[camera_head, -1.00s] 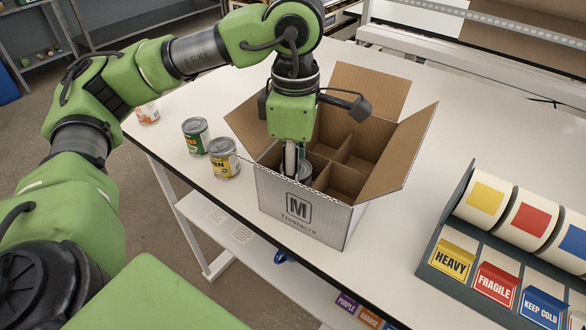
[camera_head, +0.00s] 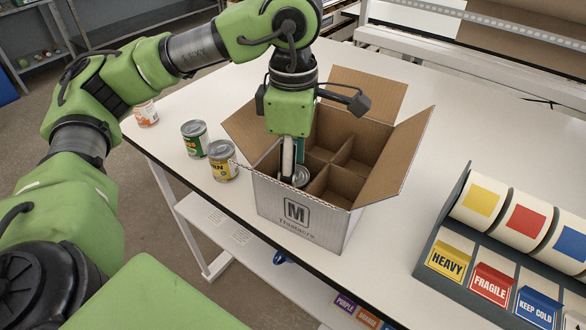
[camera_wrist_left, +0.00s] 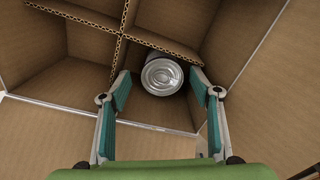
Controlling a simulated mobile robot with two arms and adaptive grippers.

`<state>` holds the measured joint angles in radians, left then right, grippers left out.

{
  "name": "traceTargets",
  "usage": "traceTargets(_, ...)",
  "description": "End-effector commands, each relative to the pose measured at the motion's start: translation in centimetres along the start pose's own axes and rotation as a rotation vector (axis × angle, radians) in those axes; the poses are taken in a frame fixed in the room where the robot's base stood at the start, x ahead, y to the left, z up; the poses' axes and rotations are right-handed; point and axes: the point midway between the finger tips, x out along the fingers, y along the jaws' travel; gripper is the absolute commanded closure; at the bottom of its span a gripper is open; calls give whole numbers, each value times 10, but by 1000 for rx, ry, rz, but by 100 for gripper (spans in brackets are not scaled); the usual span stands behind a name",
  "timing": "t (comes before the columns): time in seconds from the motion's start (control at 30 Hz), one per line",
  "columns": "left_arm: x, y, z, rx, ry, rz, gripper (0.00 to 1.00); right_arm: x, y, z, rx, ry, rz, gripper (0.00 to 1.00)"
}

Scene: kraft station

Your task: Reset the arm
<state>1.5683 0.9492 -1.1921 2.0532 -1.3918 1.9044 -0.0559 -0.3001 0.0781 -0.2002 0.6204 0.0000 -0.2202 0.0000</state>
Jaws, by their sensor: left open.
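My left gripper (camera_wrist_left: 163,95) points down into the open cardboard box (camera_head: 305,225) on the white table. In the left wrist view its two fingers stand apart on either side of a can (camera_wrist_left: 162,75). The can stands upright in a compartment of the box, and its silver top shows between the fingers without visible contact. In the head view the can (camera_head: 301,176) is partly hidden behind the gripper. My right gripper is not in view.
A green-labelled can (camera_head: 195,138), a yellow-labelled can (camera_head: 222,160) and an orange-white can (camera_head: 146,113) stand left of the box. A label dispenser (camera_head: 450,210) with coloured rolls stands at the right. The box flaps spread outward near the arm.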

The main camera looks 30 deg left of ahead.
Motion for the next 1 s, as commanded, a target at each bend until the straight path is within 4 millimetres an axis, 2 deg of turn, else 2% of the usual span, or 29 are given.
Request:
traceTargets(0.03, -7, 0, 0, 0, -1, 0, 43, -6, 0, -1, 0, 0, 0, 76)
traceTargets(1.0, -85, 0, 0, 0, 0, 1, 43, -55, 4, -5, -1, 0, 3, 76)
